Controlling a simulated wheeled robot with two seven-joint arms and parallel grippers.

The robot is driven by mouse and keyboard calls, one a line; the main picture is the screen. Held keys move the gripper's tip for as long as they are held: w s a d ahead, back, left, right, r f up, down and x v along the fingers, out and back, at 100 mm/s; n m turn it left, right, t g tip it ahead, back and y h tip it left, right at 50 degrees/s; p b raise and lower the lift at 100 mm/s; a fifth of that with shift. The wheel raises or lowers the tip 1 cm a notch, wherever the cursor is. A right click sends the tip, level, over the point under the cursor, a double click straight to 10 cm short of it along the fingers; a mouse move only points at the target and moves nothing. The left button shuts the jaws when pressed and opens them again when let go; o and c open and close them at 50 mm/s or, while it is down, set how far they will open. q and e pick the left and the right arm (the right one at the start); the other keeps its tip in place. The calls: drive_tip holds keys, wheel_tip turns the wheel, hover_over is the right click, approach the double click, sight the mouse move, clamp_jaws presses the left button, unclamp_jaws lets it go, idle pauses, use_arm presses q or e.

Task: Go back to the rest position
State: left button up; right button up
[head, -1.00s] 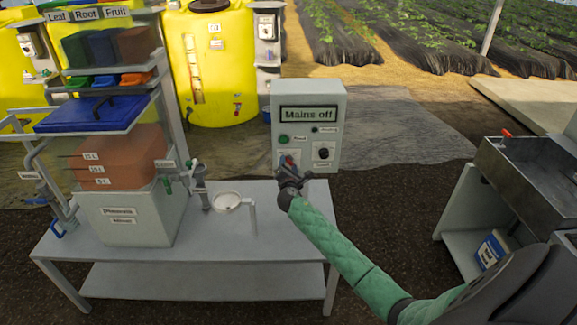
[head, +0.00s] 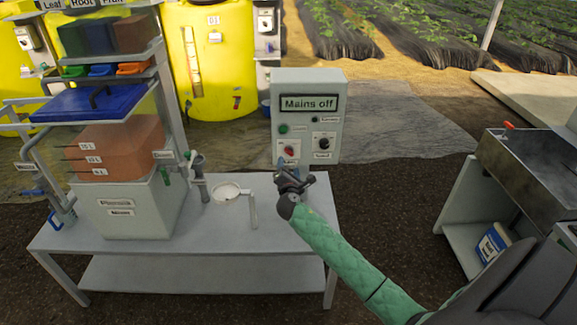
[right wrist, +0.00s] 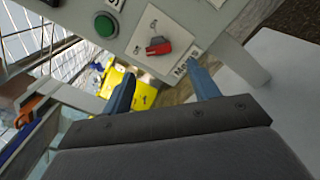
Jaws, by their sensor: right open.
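My right gripper (head: 294,172) is in front of the lower part of the grey control box (head: 333,95), above the right end of the table. In the right wrist view its two blue fingers (right wrist: 160,88) are spread apart with nothing between them. My left gripper is not in view.
The grey table (head: 185,258) carries a tank with brown liquid (head: 120,150), a valve and a small round dish (head: 226,191). A metal sink (head: 530,165) stands at right, with a blue-labelled container (head: 492,243) on its shelf. Yellow tanks (head: 215,60) stand behind.

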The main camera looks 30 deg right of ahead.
drive_tip(key=shift+s+a, duration=0.1)
drive_tip(key=shift+s, duration=0.1)
idle(0.5)
